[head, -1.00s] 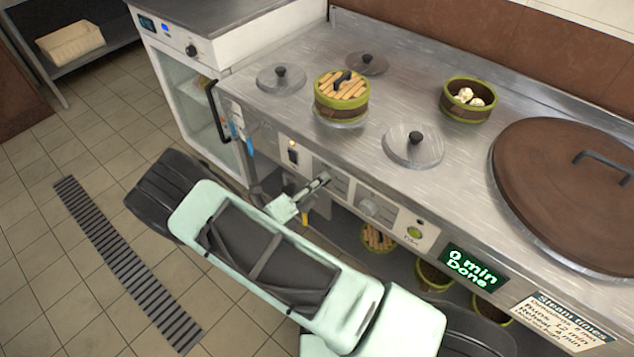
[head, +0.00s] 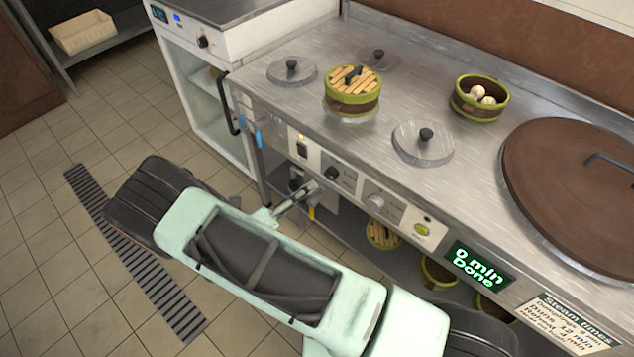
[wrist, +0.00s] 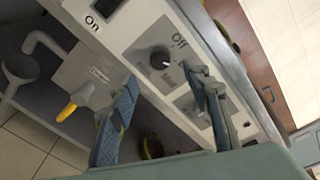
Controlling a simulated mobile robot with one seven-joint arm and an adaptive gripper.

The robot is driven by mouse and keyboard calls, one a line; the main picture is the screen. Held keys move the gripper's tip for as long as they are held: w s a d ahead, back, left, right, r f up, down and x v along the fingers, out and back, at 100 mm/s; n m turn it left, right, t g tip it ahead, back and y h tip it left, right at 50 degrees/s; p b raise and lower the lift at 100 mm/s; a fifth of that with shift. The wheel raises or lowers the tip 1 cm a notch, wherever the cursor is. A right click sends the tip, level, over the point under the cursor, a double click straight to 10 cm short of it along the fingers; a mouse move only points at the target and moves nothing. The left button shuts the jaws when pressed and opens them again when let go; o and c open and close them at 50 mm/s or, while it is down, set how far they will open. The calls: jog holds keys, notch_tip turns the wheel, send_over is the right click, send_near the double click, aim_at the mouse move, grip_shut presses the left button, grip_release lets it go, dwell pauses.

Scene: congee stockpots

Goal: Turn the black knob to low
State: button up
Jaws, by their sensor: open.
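The black knob (head: 332,173) sits on the stove's light front panel, between a switch and a larger grey knob (head: 375,201). In the wrist view the black knob (wrist: 160,60) shows a small white mark on its lower right side. My gripper (head: 309,188) is just in front of the panel, left of and below the black knob. In the wrist view my gripper (wrist: 165,84) has its fingers apart and empty, with the black knob showing beyond the gap, not touched.
A lit switch (head: 301,149) marked "On" is left of the knob. A green button (head: 421,230) and a display (head: 478,267) reading "0 min Done" are to the right. A yellow-handled valve (wrist: 72,108) is below the panel. Steamer baskets stand on the countertop (head: 300,100).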

jog(key=v, duration=0.3)
jog(key=shift+s+a, duration=0.2)
jog(key=shift+s, duration=0.1)
